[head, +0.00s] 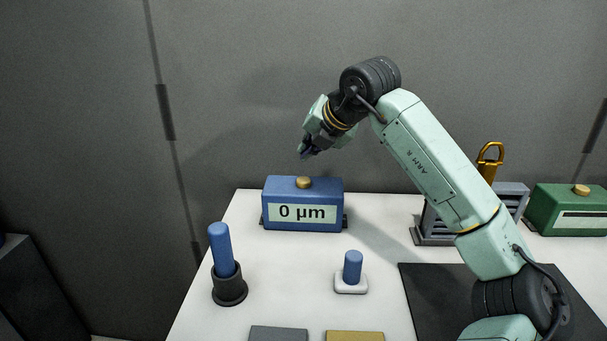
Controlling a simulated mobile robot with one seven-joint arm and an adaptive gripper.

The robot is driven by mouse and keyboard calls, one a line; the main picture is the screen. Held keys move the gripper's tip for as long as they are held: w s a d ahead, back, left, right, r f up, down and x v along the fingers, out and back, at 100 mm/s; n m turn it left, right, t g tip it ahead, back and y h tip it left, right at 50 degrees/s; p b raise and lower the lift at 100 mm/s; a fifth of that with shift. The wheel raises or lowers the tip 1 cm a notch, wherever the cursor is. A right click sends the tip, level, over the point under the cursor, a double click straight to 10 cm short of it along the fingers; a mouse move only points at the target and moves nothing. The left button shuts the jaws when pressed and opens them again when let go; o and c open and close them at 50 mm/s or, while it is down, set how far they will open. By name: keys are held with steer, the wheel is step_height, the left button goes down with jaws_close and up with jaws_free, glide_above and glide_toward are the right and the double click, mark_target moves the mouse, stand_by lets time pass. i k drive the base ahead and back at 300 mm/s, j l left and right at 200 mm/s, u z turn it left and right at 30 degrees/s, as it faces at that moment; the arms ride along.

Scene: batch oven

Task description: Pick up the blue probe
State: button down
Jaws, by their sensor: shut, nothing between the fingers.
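A tall blue cylinder, which looks like the blue probe (220,248), stands tilted slightly in a dark round holder (229,292) at the table's left edge. Its lower end is hidden inside the holder. A shorter blue cylinder (352,266) stands on a small white base (351,286) to its right. My gripper (305,154) is shut and empty. It appears above the blue display box, up and to the right of the tall cylinder and apart from it.
The blue box (302,225) reads "0 µm" and has a gold knob (304,182). A dark mat (435,300), a grey finned block with a gold hook (490,155) and a green box (568,213) are at the right. Grey and yellow plates lie in front. White table between is clear.

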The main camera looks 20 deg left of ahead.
mark_target(219, 236)
steer(key=k, duration=1)
